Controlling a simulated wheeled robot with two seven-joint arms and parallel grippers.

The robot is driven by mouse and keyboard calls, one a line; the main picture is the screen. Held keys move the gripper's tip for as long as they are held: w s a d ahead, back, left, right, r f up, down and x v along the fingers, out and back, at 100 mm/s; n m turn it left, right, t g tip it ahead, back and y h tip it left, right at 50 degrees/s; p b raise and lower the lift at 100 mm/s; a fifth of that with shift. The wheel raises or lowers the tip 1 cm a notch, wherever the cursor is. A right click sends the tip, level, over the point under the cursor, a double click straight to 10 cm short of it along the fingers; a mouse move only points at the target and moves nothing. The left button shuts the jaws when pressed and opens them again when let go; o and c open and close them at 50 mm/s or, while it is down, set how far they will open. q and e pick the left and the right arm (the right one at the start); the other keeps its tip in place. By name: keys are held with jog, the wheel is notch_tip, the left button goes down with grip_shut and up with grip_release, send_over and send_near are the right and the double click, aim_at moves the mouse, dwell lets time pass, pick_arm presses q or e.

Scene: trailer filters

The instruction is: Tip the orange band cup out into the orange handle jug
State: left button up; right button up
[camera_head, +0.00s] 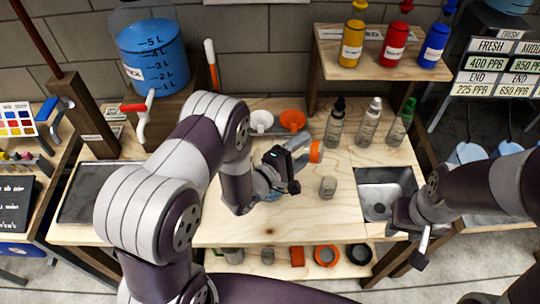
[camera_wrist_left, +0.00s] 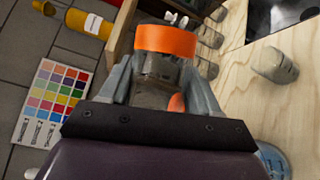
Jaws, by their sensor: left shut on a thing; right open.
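The orange band cup (camera_head: 316,152) is clear with an orange band. My left gripper (camera_head: 295,162) is shut on it above the wooden table; in the left wrist view the cup (camera_wrist_left: 164,42) sits between both fingers. In the head view it lies tilted, band end to the right. Whether anything is in it, I cannot tell. A bluish vessel (camera_head: 273,196) shows partly below my left gripper; no handle is clear, so I cannot tell whether it is the orange handle jug. My right gripper (camera_head: 415,245) is open and empty by the sink.
A small grey-topped cup (camera_head: 328,187) stands right of my left gripper. White (camera_head: 262,121) and orange (camera_head: 293,120) dishes and several dropper bottles (camera_head: 367,124) stand behind. A blue water tank (camera_head: 152,58) is at back left, a metal sink (camera_head: 380,198) at right.

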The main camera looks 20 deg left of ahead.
pick_arm(q)
jog(key=d+f+m+g+y+b, duration=0.2)
jog(key=d+f+m+y+b, duration=0.2)
jog(key=f+m+y, duration=0.75)
jog(key=shift+m+h, duration=0.55)
jog(key=shift+m, duration=0.4)
notch_tip(320, 180, up, 4)
jog(key=p, duration=0.4)
jog(key=shift+s+p, duration=0.15)
jog(key=shift+p, duration=0.15)
